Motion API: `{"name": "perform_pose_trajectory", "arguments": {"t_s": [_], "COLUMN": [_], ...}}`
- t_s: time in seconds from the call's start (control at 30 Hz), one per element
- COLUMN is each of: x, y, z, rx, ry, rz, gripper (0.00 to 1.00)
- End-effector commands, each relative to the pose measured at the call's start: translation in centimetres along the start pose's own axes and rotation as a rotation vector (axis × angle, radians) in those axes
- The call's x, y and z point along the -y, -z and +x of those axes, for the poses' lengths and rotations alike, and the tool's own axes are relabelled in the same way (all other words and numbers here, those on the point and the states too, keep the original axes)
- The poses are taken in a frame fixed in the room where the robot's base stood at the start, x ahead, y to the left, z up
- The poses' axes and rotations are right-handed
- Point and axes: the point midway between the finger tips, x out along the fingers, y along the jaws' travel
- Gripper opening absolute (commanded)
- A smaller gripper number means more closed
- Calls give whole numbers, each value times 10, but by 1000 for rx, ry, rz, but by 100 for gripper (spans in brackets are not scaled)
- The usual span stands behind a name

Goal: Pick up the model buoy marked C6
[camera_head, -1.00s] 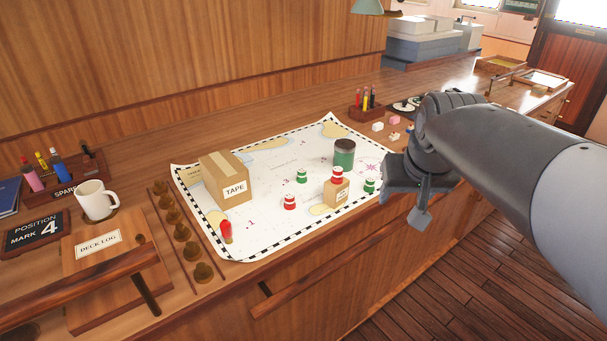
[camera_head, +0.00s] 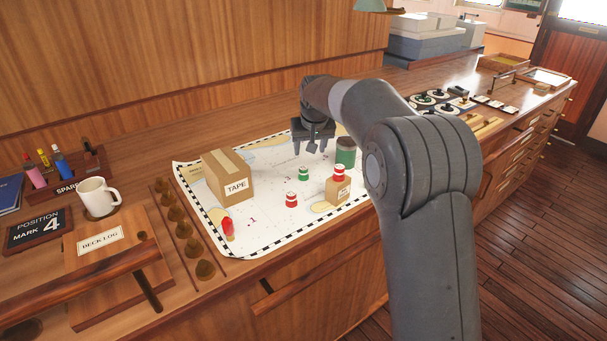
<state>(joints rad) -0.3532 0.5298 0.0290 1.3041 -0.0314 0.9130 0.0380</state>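Several small model buoys stand on the chart (camera_head: 265,232). A green-and-white one (camera_head: 303,174) is near the middle, and a red-and-white one (camera_head: 291,199) is in front of it. Another red-and-white one (camera_head: 340,171) sits on a small cardboard box (camera_head: 337,191). A plain red one (camera_head: 228,228) is at the front left. No C6 mark is legible on any of them. My gripper (camera_head: 312,150) hangs above the back of the chart, behind the green-and-white buoy. Its fingers point down and look apart, with nothing seen between them.
A cardboard TAPE box (camera_head: 235,188) stands on the chart's left part. A dark green can (camera_head: 345,152) stands right of my gripper. A wooden holder strip (camera_head: 184,232), a mug (camera_head: 96,199) and a deck log (camera_head: 100,241) are left. My arm hides the chart's right side.

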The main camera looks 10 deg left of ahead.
Motion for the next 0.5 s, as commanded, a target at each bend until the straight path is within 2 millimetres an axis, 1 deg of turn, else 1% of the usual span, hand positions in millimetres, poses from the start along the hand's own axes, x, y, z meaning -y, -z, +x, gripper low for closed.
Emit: {"name": "perform_pose_trajectory", "arguments": {"t_s": [0.03,0.27,0.5], "x": [4,9,9], "y": [4,8,7], "z": [8,26,63], "rx": [2,3,5], "ry": [2,5,5], "rz": [-5,-10,-9], "gripper": [56,56,56]}}
